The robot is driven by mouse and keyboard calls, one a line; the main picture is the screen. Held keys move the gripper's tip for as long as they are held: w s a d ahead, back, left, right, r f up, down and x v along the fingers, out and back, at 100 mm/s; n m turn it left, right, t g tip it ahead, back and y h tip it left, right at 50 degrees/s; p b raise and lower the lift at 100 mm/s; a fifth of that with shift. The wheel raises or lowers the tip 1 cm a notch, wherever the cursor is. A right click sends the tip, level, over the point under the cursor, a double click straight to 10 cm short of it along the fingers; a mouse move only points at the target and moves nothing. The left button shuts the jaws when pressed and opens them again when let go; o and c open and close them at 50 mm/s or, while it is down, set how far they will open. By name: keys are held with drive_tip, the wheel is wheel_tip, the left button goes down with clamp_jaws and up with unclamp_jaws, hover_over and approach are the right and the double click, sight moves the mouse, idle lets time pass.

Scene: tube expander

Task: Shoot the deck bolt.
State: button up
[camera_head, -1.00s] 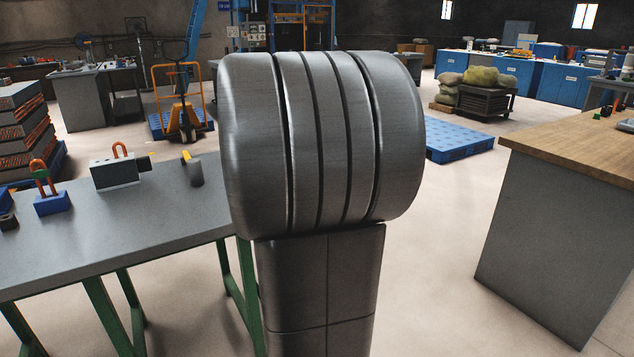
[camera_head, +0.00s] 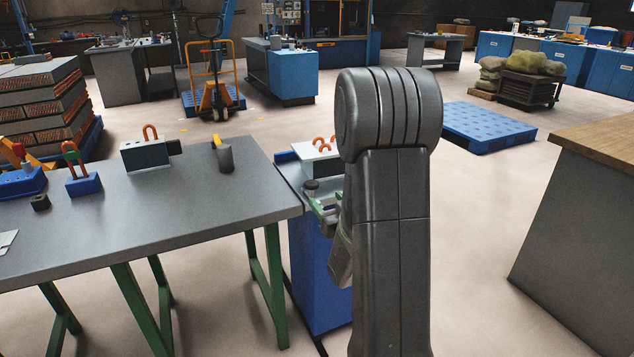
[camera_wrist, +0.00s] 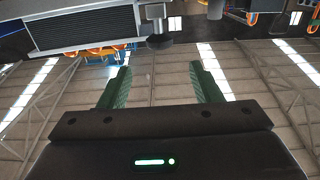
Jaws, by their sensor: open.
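A blue cabinet (camera_head: 318,262) stands past the right end of the grey bench in the head view. On its top sit a pale block (camera_head: 322,168) with orange U-shaped tubes and a dark round knob (camera_head: 311,186) in front of it. The knob may be the deck bolt; I cannot tell for sure. A dark knob (camera_wrist: 159,42) and a grey finned block (camera_wrist: 85,30) show at the top of the wrist view. My gripper (camera_wrist: 158,72) has its green fingers apart with nothing between them, close to the knob. In the head view my arm partly hides the cabinet.
The grey bench (camera_head: 190,200) at left holds a block with an orange loop (camera_head: 147,156), a blue padlock-like piece (camera_head: 84,184) and a dark cylinder (camera_head: 225,158). A wood-topped bench (camera_head: 600,140) stands at right. A blue pallet (camera_head: 488,127) lies on open floor behind.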

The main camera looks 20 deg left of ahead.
sight(315, 186)
drive_tip(key=x, duration=1.1)
